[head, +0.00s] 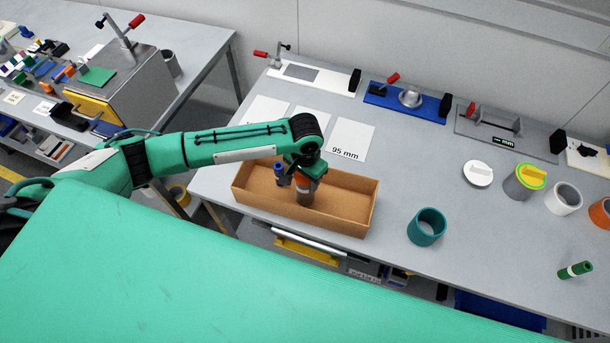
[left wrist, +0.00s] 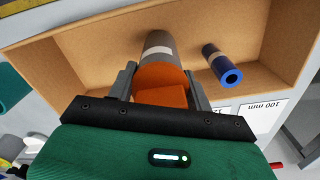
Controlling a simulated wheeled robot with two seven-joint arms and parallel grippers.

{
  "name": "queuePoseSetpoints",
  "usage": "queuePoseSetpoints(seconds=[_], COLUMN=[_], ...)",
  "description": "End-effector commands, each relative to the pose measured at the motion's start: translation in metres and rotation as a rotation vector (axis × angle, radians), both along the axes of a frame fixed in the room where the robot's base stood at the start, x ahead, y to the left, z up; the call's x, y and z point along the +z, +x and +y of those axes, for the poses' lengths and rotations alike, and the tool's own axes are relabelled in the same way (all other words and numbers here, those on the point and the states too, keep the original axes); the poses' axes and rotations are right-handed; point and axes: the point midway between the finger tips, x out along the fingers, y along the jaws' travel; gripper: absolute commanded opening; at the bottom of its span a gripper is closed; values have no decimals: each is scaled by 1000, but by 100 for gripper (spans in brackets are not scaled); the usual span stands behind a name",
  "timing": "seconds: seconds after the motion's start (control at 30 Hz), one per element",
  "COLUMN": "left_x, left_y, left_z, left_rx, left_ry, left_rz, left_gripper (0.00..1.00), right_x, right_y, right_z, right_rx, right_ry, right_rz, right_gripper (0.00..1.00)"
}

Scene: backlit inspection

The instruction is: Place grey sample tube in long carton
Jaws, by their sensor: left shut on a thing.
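The long carton (head: 345,212) is an open brown box near the table's front edge. My left gripper (head: 304,178) points down into it, shut on the grey sample tube (head: 304,197), which has a pale band and an orange top. The left wrist view shows the tube (left wrist: 158,45) upright between the fingers (left wrist: 162,88), within the carton walls (left wrist: 110,30). I cannot tell whether its bottom touches the carton floor. A blue tube (left wrist: 222,65) stands in the carton beside it, apart from the fingers. My right gripper is out of view.
White cards, one marked 95 mm (head: 350,139), lie behind the carton. Fixtures line the back.

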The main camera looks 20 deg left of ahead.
Motion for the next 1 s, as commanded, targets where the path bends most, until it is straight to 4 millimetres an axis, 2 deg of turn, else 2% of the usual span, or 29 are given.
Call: queuePoseSetpoints(seconds=[0.2,0.23,0.3,0.33,0.7,0.87,1.0], left_x=[-3,-3,-2,-3,4,29,60], left_y=[0,0,0,0,1,1,1], left_z=[0,0,0,0,0,0,0], left_rx=[0,0,0,0,1,-1,-1], left_ry=[0,0,0,0,-1,-1,-1], left_rz=[1,0,0,0,-1,-4,-4], left_gripper=[15,57,70,73,73,73,73], right_x=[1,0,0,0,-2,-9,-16], right_y=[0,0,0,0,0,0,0], right_z=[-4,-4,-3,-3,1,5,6], right_rx=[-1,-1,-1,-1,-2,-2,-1], right_ry=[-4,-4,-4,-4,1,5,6], right_rz=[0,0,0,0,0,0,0], right_gripper=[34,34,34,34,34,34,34])
